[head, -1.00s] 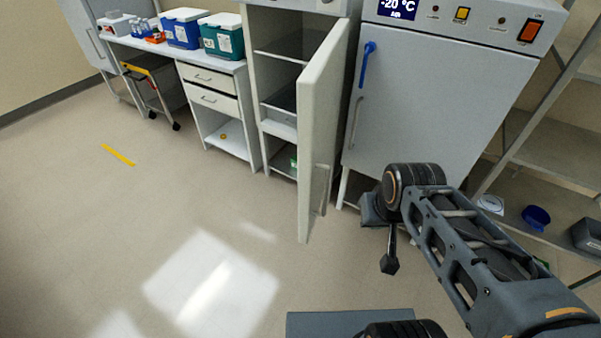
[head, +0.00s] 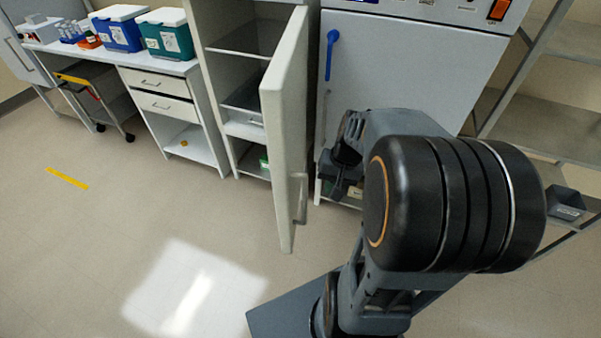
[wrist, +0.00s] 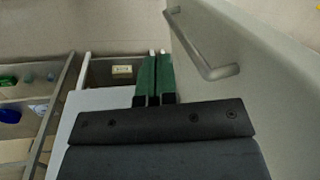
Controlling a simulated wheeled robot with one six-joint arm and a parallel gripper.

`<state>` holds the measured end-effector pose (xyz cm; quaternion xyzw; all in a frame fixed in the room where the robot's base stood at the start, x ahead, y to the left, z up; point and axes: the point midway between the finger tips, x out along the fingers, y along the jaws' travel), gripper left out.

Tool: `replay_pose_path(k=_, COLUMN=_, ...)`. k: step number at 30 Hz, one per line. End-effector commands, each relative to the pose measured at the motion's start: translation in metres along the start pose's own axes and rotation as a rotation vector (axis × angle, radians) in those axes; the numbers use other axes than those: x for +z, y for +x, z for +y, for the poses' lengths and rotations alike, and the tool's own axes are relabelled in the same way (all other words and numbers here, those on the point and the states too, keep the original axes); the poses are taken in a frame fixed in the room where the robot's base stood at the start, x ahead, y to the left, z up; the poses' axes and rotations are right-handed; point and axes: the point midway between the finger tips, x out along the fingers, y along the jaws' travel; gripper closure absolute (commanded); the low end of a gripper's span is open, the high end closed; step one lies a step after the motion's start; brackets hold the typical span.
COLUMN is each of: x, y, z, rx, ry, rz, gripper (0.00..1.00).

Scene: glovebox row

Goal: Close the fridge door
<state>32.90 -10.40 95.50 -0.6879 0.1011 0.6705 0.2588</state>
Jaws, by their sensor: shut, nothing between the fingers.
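The fridge door (head: 283,130) is a pale panel that stands wide open, swung out from the tall cabinet with shelves (head: 240,70). Its bar handle (head: 301,198) is on the right face of the door. In the wrist view the door (wrist: 270,75) fills the right side, with its handle (wrist: 205,50) close to the fingers. My gripper (head: 335,172) is just right of the door in the head view, partly hidden by my arm. In the wrist view my gripper's green fingers (wrist: 154,72) are together and empty, left of the handle. I cannot tell whether they touch the door.
A freezer with a blue handle (head: 331,55) stands right of the open cabinet. A drawer unit (head: 160,95) with a blue cooler (head: 118,30) and a teal cooler (head: 165,35) is to the left. A rack (head: 540,125) stands at the right.

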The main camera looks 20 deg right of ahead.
Motion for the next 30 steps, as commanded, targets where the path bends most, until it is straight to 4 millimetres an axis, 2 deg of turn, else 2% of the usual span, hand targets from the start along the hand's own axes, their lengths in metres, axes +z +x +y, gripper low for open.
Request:
replay_pose_path(k=1, x=-0.013, y=0.009, z=0.014, rx=-0.06, ry=0.071, rz=-0.035, gripper=1.0)
replay_pose_path(k=6, x=-0.055, y=0.019, z=0.04, rx=-0.321, ry=0.178, rz=-0.066, gripper=1.0)
replay_pose_path(k=9, x=-0.078, y=0.014, z=0.044, rx=-0.472, ry=0.154, rz=-0.026, gripper=1.0)
replay_pose_path(k=12, x=-0.092, y=0.006, z=0.04, rx=-0.561, ry=0.092, rz=0.021, gripper=1.0)
replay_pose_path(k=15, x=-0.096, y=0.005, z=0.033, rx=-0.597, ry=0.042, rz=0.044, gripper=1.0)
replay_pose_path(k=19, x=-0.097, y=0.015, z=0.023, rx=-0.606, ry=0.02, rz=0.052, gripper=1.0)
replay_pose_path(k=30, x=-0.1, y=0.072, z=-0.017, rx=-0.604, ry=0.021, rz=0.048, gripper=1.0)
